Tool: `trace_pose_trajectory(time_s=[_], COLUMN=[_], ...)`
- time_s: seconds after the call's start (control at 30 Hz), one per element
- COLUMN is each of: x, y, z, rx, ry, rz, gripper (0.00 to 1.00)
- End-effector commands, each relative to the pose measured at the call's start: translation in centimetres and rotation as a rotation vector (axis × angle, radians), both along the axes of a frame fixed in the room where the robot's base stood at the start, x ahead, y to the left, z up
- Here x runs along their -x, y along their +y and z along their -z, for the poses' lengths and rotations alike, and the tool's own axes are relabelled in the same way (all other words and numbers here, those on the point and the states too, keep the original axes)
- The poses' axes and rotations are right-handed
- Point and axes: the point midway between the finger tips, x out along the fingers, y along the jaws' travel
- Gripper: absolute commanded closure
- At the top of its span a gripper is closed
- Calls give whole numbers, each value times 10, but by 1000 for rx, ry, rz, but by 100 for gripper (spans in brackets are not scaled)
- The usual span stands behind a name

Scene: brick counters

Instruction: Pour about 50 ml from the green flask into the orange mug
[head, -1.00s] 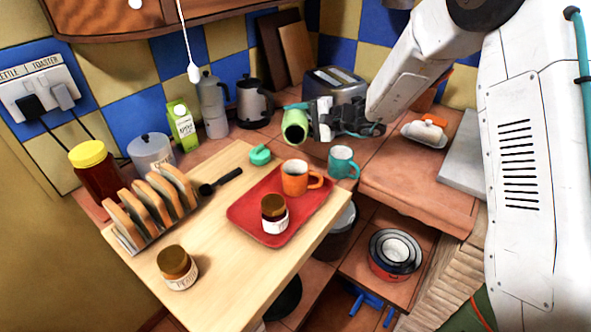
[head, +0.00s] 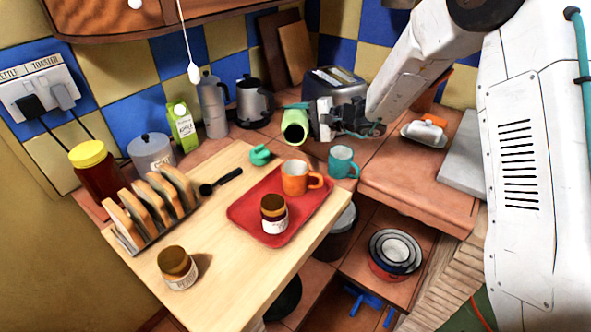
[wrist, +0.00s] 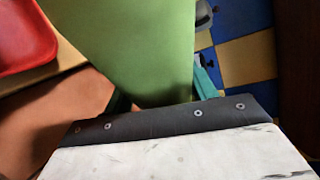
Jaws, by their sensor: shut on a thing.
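The green flask (head: 295,122) is held in my gripper (head: 312,120), tilted with its dark open mouth toward the head camera. It hangs in the air above and behind the orange mug. In the wrist view the flask's green body (wrist: 135,45) fills the upper middle. The orange mug (head: 296,178) stands upright on the red tray (head: 249,214), its handle to the right. The flask's mouth is apart from the mug, and I see no liquid stream. A green lid-like piece (head: 260,155) lies on the wooden counter behind the tray.
A teal mug (head: 342,162) stands just right of the orange mug. A brown-lidded jar (head: 274,213) shares the tray. A toast rack (head: 150,208), another jar (head: 177,268) and a black scoop (head: 220,182) are on the wooden top (head: 215,285). A toaster stands behind my gripper.

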Motion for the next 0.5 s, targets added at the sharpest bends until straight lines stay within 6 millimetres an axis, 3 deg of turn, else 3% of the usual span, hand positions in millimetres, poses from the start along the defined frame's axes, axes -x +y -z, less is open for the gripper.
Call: trace_pose_trajectory(time_s=[0.27, 0.5], x=[0, 4], y=[0, 0], z=[-1, -4], rx=[-2, -6], ry=[11, 131], rz=[0, -1], gripper=[81, 81])
